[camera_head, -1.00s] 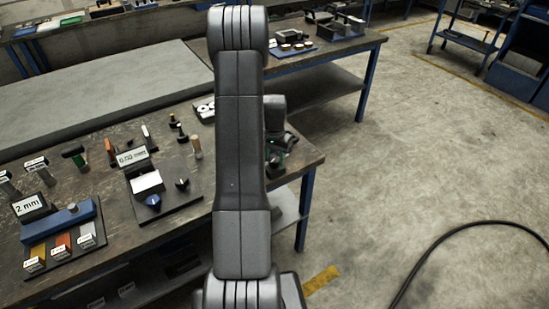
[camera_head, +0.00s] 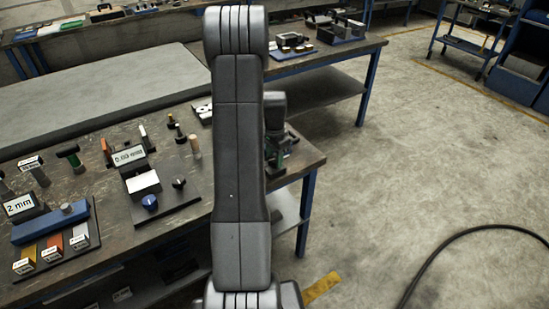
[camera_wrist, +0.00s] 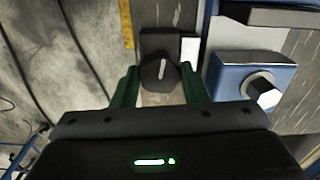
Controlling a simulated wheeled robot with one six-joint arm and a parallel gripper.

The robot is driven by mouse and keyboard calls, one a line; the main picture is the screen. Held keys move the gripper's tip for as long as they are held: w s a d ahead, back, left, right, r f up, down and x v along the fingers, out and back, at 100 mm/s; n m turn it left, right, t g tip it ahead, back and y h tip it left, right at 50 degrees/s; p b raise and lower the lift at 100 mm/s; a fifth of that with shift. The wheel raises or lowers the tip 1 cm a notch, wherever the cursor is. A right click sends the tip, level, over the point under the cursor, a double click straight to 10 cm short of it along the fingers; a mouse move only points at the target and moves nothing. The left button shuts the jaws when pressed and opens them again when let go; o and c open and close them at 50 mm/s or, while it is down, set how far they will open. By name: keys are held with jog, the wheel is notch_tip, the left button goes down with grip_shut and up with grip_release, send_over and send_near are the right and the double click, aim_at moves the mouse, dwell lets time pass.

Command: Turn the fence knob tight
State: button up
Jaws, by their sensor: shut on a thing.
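In the wrist view, a black knob (camera_wrist: 160,74) with a white pointer line sits between the two green fingers of my gripper (camera_wrist: 161,84). My gripper is shut on this knob, with one finger on its left and one on its right. The exact contact is hard to see. I take it to be the fence knob, but no label shows. In the head view, my arm hides the knob. Part of a dark green shape by the bench's right end shows past the arm; I cannot tell whether it is my gripper.
In the head view, a blue-and-black gauge holder (camera_head: 50,222) and a plate with a blue knob (camera_head: 149,202) lie on the bench. Open floor (camera_head: 430,170) is at right.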

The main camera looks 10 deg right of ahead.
dwell(0.3)
jog(key=o, duration=1)
notch_tip(320, 180, up, 14)
jog(key=shift+f+b, duration=0.1)
jog(key=shift+b, duration=0.6)
notch_tip(320, 180, down, 14)
jog(key=shift+r+p, duration=0.1)
jog(key=shift+p, duration=0.65)
